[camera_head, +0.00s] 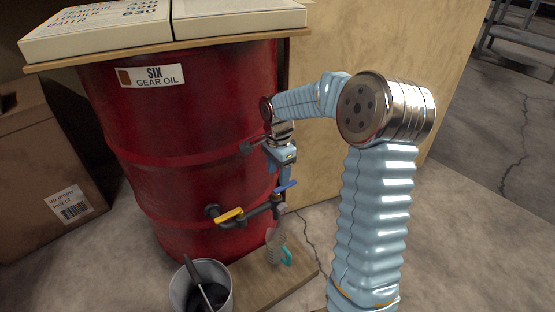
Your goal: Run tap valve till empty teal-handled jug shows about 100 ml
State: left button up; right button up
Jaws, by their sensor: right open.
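A red drum (190,130) labelled SIX GEAR OIL stands upright. A dark tap pipe (252,211) comes out of its lower front, with a yellow lever (229,215) near the drum and a blue lever (286,187) toward the outer end. A small clear jug (272,243) with a teal handle (287,256) stands below the pipe's outer end. Its contents and markings are too small to read. My right gripper (284,174) points down just above the blue lever and is open. I cannot tell whether it touches the lever. My left gripper is not in view.
A grey bucket (201,292) with a dark stick in it stands left of the jug. The jug is on a low wooden board (296,271). A cardboard box (45,175) is at left. A wooden panel (390,45) rises behind my right arm. Open concrete floor lies at right.

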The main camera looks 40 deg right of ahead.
aim_at(279, 189)
notch_tip(279, 189, down, 7)
jog(key=shift+f+b, duration=0.1)
jog(key=shift+b, duration=0.2)
grip_shut()
dwell(0.3)
